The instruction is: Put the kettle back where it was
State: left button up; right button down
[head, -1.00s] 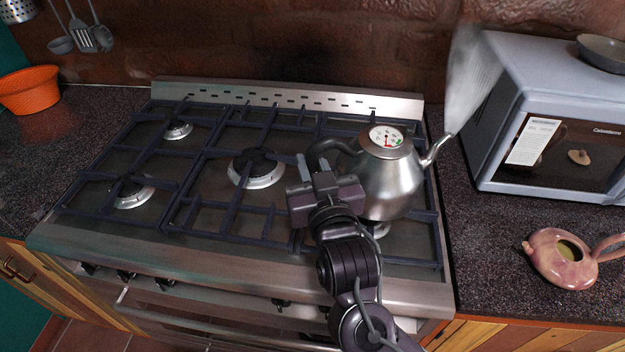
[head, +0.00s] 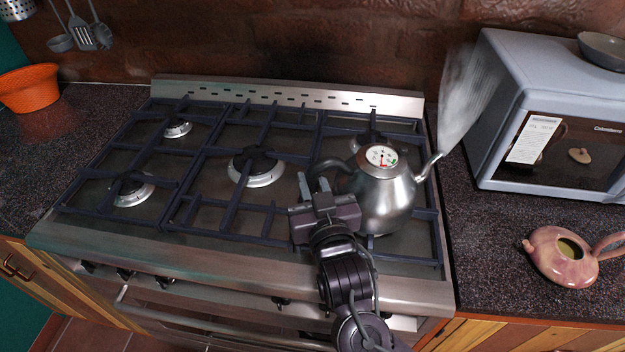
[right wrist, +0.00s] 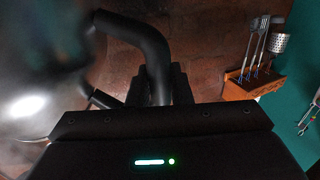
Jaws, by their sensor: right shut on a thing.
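The silver kettle (head: 384,199) has a round dial on its lid and a dark curved handle on its left. It is over the front right part of the stove (head: 150,236), spout to the right, with steam rising from the spout. I cannot tell whether its base touches the grate. My right gripper (head: 315,184) is shut on the kettle's handle. In the right wrist view the dark handle (right wrist: 150,45) runs down between the fingers, and the blurred kettle body (right wrist: 40,85) fills the left. My left gripper is not in view.
A pink teapot (head: 566,257) stands on the right counter, below a grey microwave (head: 560,110). An orange bowl (head: 29,88) is on the left counter. The middle and left burners are bare. The brick wall closes off the back.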

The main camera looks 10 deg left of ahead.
jog(key=c, duration=1.3)
grip_release()
jog(key=shift+f, duration=0.1)
jog(key=shift+r, duration=0.7)
jog(key=p+v, duration=0.4)
jog(key=v, duration=0.8)
jog(key=shift+f, duration=0.1)
jog(key=shift+s+f, duration=0.1)
jog(key=shift+s, duration=0.05)
